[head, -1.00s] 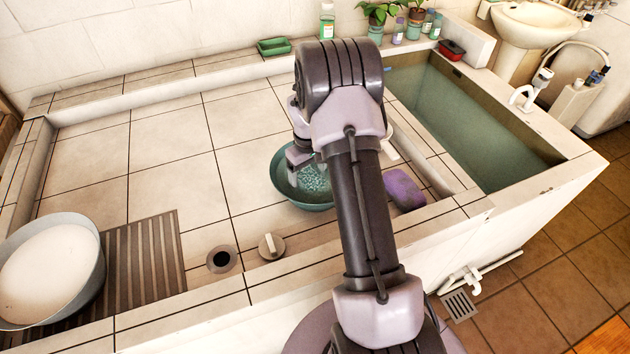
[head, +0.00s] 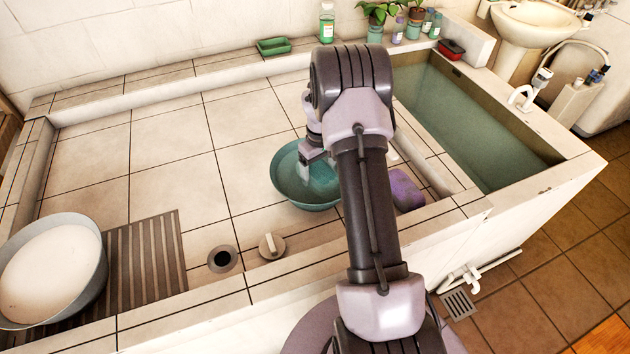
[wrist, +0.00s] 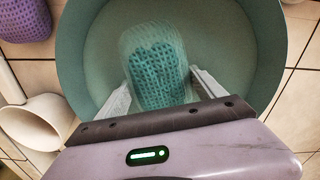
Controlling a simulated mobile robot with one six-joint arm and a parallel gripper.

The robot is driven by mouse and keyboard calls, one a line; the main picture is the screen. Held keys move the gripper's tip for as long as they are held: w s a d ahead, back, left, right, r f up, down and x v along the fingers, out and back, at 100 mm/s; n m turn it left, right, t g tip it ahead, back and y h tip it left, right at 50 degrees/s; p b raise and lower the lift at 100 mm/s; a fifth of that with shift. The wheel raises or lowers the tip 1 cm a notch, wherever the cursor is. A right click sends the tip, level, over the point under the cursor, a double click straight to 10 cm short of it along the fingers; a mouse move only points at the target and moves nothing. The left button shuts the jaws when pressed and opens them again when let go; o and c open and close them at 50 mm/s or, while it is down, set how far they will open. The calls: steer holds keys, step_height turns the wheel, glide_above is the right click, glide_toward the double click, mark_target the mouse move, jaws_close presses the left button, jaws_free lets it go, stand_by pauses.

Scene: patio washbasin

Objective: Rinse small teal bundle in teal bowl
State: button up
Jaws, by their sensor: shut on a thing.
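The teal bowl (head: 290,186) stands on the tiled basin floor, partly hidden behind my arm in the head view. In the wrist view the bowl (wrist: 88,55) fills most of the picture and holds greenish water. My gripper (wrist: 160,90) is inside the bowl's rim, shut on the small teal bundle (wrist: 158,72), a mesh-textured piece. Part of the bundle looks blurred and pale, as if under the water. In the head view my gripper (head: 317,160) reaches down into the bowl, and the bundle cannot be made out clearly there.
A purple sponge-like block (head: 405,190) lies right of the bowl. A white scoop (wrist: 35,125) is close beside it. A grey basin (head: 92,262) with whitish contents stands at far left, by a drain hole (head: 222,258) and a round plug (head: 271,246). A water trough (head: 470,120) lies right.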

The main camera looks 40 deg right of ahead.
mark_target(315, 173)
steer(key=shift+a, duration=0.75)
step_height(315, 173, up, 12)
steer(key=p, duration=0.9)
steer(key=shift+r, duration=0.2)
